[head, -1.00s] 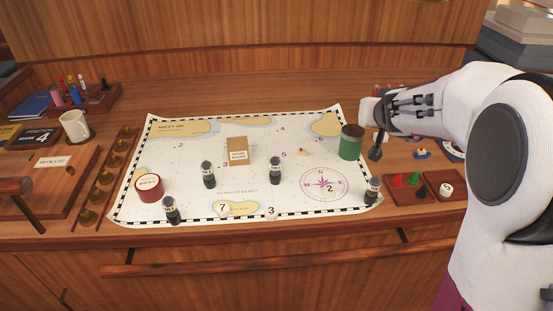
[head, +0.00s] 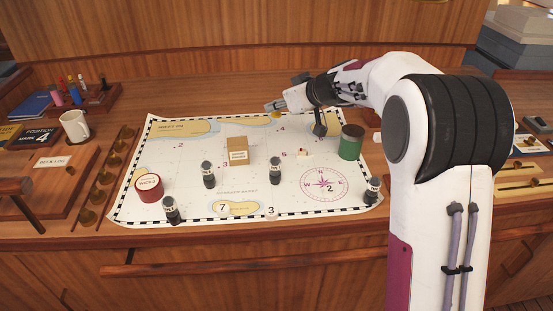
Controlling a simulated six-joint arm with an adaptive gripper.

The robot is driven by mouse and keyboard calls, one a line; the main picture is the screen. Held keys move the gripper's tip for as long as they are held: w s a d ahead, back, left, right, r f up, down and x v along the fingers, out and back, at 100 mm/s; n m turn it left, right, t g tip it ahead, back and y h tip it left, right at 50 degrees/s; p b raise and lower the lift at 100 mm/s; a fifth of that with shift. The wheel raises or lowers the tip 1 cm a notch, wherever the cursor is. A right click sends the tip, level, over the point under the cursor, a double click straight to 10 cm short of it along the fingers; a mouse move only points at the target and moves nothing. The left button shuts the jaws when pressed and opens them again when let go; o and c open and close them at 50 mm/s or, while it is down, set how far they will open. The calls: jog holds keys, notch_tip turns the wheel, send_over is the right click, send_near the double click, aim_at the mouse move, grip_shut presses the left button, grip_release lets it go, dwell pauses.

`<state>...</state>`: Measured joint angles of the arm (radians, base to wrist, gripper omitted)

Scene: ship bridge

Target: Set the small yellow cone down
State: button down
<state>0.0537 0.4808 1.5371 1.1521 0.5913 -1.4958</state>
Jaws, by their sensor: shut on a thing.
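My gripper (head: 273,107) is over the far edge of the chart, near its middle, with its fingers pointing left. It is shut on the small yellow cone (head: 275,115), of which only a little yellow shows under the fingertips. The cone seems to be just above the chart; I cannot tell whether it touches. The white chart (head: 265,180) lies flat on the wooden desk, with pale yellow land patches, numbers and a purple compass rose.
A cardboard box (head: 238,150), a green can (head: 351,142), a red-and-white round tin (head: 149,187) and several dark cylinders, one a dark cylinder (head: 208,174), stand on the chart. A small boat-like piece (head: 303,153) sits near the can. A white mug (head: 75,126) stands left.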

aim_at(279, 114)
jog(key=shift+f, duration=2.65)
jog(key=shift+f, duration=3.1)
jog(key=shift+f, duration=1.85)
jog(key=shift+f, duration=0.1)
jog(key=c, duration=2)
grip_release()
jog(key=shift+c, duration=0.2)
